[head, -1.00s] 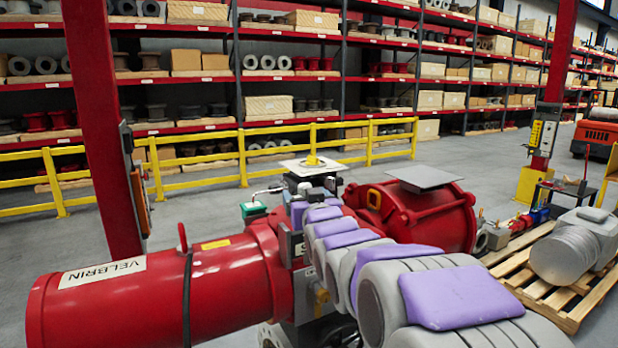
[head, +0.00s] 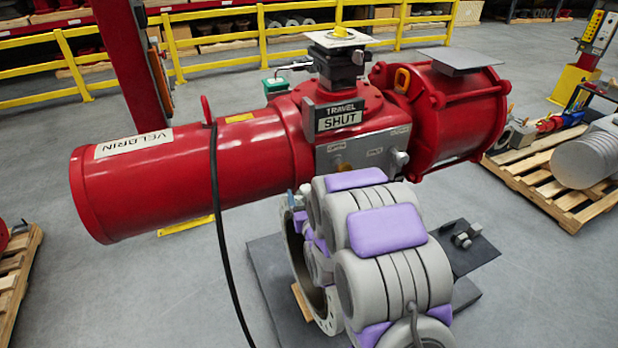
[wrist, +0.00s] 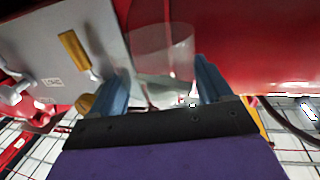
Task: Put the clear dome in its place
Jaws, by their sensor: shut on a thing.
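The clear dome (wrist: 165,50) shows in the wrist view as a see-through cup shape between the two blue fingers of my gripper (wrist: 162,82), which is shut on it. Behind it are the red actuator body and a grey panel (wrist: 65,55) with a yellow plate. In the head view the red actuator (head: 245,148) carries a black switch box on top, with a pale square plate and a yellow indicator (head: 340,33). My arm is low in front of the actuator and hides most of the gripper and the dome there.
A grey plate (head: 462,60) lies on the right cylinder. A black cable (head: 218,215) hangs at the left cylinder. A flange (head: 298,255) stands beside my arm. A pallet (head: 540,178) is at right; yellow railing (head: 215,70) runs behind.

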